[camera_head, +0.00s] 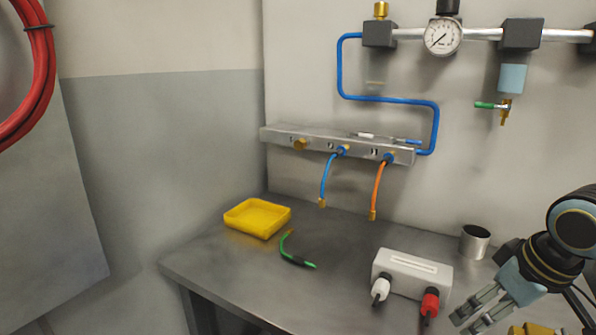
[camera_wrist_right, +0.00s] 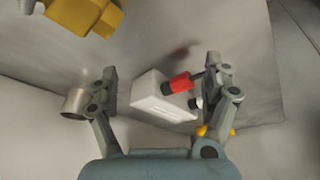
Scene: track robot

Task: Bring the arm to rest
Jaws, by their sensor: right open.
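My right arm comes in from the right in the head view, with its gripper (camera_head: 465,322) above the front right of the bench. In the right wrist view the two fingers of this gripper (camera_wrist_right: 162,72) stand wide apart with nothing held between them. The white box with its plugs shows beyond the gap, apart from the fingers. My left arm and left gripper are not in view.
A manifold (camera_head: 335,143) with hanging hoses is on the wall.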

